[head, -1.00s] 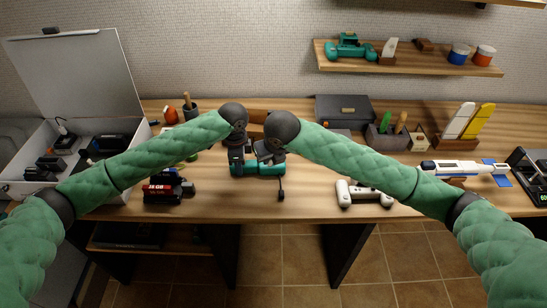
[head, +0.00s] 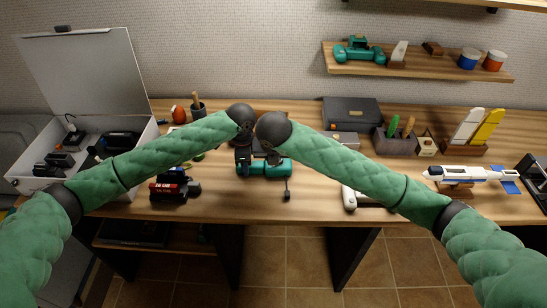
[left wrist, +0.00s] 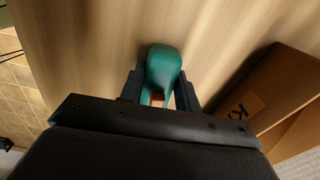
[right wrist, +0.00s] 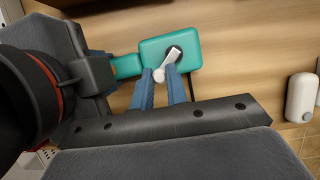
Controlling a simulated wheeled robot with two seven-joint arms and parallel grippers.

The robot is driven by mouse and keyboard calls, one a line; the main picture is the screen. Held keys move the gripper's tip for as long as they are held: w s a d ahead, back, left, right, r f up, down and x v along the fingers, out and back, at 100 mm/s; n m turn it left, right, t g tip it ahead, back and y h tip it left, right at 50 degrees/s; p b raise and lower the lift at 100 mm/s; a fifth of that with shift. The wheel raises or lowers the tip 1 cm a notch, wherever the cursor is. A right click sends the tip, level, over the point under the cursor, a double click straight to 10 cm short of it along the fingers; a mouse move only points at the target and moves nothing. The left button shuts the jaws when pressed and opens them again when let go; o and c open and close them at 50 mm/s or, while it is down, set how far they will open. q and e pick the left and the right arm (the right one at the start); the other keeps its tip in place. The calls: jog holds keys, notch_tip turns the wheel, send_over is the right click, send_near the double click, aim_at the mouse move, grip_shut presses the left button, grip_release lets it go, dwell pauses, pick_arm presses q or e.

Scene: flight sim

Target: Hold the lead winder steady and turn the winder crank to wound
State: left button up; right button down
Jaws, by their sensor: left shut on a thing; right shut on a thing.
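The teal lead winder (head: 265,169) lies on the desk near its front edge, below my two grippers in the head view. My left gripper (left wrist: 160,97) is shut on the winder's rounded teal end (left wrist: 164,66), with a finger on each side. My right gripper (right wrist: 162,88) is shut on the pale winder crank (right wrist: 167,68), which sits on a dark hub on the teal box part of the winder (right wrist: 188,47). In the head view my wrists hide much of the grippers. A dark plug on a lead (head: 287,192) lies in front of the winder.
A red and black battery pack (head: 174,187) lies left of the winder. A white controller (head: 358,198) lies to the right, partly under my right arm. An open white case (head: 140,160) stands at the left.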

jog(key=c, duration=1.4)
grip_release()
jog(key=shift+o, duration=0.2)
jog(key=shift+r, duration=0.1)
jog(key=v, duration=1.1)
jog(key=shift+s+r, duration=0.2)
jog(key=shift+r, duration=0.15)
jog(key=shift+c, duration=0.2)
